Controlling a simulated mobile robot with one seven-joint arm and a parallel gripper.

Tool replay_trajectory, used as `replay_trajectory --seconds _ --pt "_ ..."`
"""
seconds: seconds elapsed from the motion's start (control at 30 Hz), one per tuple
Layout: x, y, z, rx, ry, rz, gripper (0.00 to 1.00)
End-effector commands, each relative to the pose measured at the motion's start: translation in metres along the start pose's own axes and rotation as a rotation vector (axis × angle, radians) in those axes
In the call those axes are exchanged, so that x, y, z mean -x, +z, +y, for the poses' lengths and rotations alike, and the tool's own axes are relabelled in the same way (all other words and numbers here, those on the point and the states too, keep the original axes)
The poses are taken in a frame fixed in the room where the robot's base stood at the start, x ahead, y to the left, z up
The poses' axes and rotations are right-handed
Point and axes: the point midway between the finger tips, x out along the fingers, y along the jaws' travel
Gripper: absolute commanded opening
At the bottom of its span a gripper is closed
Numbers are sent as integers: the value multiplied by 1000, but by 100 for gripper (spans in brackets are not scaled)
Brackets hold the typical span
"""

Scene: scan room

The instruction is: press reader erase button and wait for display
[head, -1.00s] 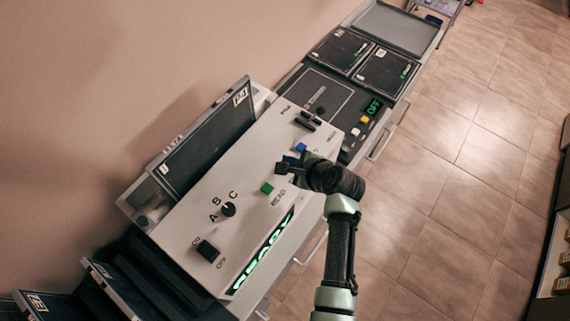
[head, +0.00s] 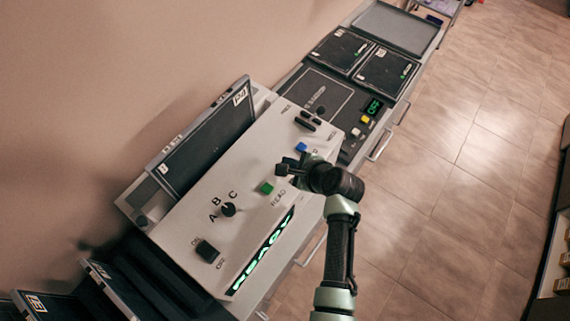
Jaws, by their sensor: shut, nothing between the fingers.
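The reader (head: 185,215) is a pale slanted console along the wall. It carries a blue button (head: 301,147), a green button (head: 267,188) labelled READ and a long display (head: 262,250) with glowing green letters that I cannot read surely. The label beside the blue button is hidden behind my arm. My gripper (head: 281,169) is shut and empty. It is over the panel between the two buttons, just below and left of the blue one. I cannot tell whether it touches the panel.
A black A-B-C knob (head: 228,210) and an on/off switch (head: 207,251) sit lower on the console. Behind it leans a dark cassette (head: 210,135). A black unit (head: 350,105) with a small green display stands beyond. The tiled floor at right is clear.

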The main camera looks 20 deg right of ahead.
Motion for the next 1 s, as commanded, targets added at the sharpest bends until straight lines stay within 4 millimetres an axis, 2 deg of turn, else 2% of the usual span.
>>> replay_trajectory --seconds 1.0 --pt "-7 -6 6 0 1 1 0"
